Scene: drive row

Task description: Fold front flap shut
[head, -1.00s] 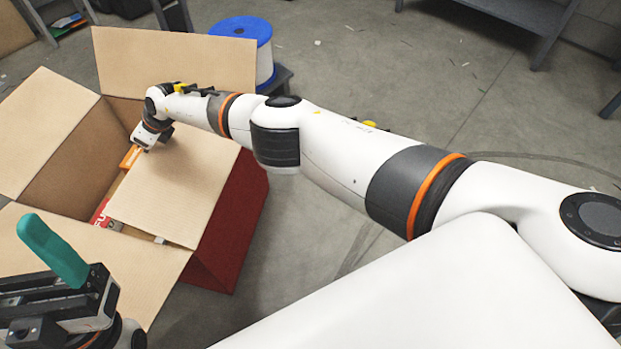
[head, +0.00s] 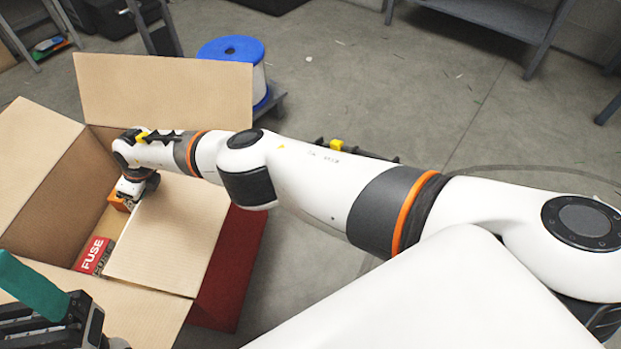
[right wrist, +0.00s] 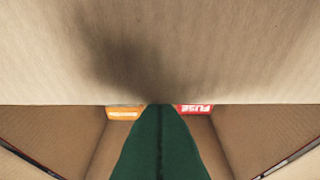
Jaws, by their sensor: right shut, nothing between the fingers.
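An open cardboard carton with a red outer side (head: 228,275) stands at the left of the head view. Its right-hand flap (head: 170,243) leans inward over part of the opening. The far flap (head: 165,95) stands up; the left flap (head: 32,160) and near flap (head: 130,305) spread outward. My right arm reaches across to the carton. My right gripper (right wrist: 160,108) has its green fingers shut and empty, close to the edge of a flap (right wrist: 160,50) filling the upper wrist view; contact is unclear. My left gripper (head: 35,290) is partly cut off at lower left, one teal finger showing.
Inside the carton are a red FUSE box (head: 94,255) and an orange box (head: 118,202). A blue-and-white spool (head: 232,50) stands behind it. Grey shelving (head: 490,15) is at the back right. The floor between is mostly clear.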

